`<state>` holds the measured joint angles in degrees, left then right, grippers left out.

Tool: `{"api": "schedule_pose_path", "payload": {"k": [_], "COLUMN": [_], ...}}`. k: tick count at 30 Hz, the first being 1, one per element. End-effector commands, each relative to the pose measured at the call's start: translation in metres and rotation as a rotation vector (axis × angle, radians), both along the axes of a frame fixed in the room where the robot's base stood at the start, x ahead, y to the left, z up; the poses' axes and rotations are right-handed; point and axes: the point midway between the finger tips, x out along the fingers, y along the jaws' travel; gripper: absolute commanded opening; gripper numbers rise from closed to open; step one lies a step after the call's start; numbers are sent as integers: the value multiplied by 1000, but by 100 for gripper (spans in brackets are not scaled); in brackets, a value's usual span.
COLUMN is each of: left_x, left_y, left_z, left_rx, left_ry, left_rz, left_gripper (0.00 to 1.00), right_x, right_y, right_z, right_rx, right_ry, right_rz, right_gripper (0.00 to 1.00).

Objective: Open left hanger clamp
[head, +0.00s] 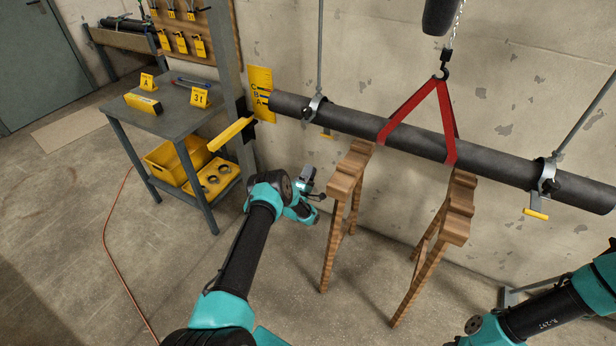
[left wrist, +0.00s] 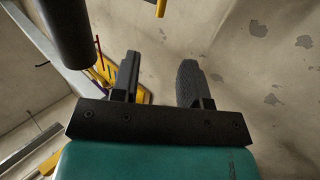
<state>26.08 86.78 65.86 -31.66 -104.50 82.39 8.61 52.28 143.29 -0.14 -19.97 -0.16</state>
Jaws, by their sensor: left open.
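The left hanger clamp (head: 317,104) sits around the dark pipe (head: 400,133) at the foot of a thin grey rod, and its yellow handle (head: 326,134) hangs just below the pipe. My left gripper (head: 314,185) is open and empty, below the clamp and apart from it. In the left wrist view its two dark fingers (left wrist: 157,80) are spread. The pipe end (left wrist: 65,32) shows at upper left there, and a yellow handle piece (left wrist: 161,8) shows at the top edge, beyond the fingertips. The clamp body is out of that view. My right gripper is not in view.
Wooden stands (head: 347,185) are under the pipe, right of my left gripper. A red sling (head: 412,105) from a hook holds the pipe. The right hanger clamp (head: 547,178) has a yellow handle. A grey workbench (head: 180,115) stands left, with a yellow bracket (head: 230,133) near it.

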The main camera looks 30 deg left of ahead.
Motion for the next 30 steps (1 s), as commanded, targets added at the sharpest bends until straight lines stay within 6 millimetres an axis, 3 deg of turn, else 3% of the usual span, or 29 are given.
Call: {"api": "schedule_pose_path", "payload": {"k": [6,23,30], "left_x": [-16,-17,-7], "left_y": [-1,-2,-25], "left_z": [-13,-14,-16], "left_rx": [-2,1,74], "left_ry": [1,7,191], "left_rz": [-1,1,61], "left_gripper": [41,41,41], "right_x": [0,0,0], "right_y": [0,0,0], "right_z": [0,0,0], "right_rx": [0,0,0], "right_ry": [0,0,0], "right_rz": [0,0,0], "right_gripper": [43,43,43]}}
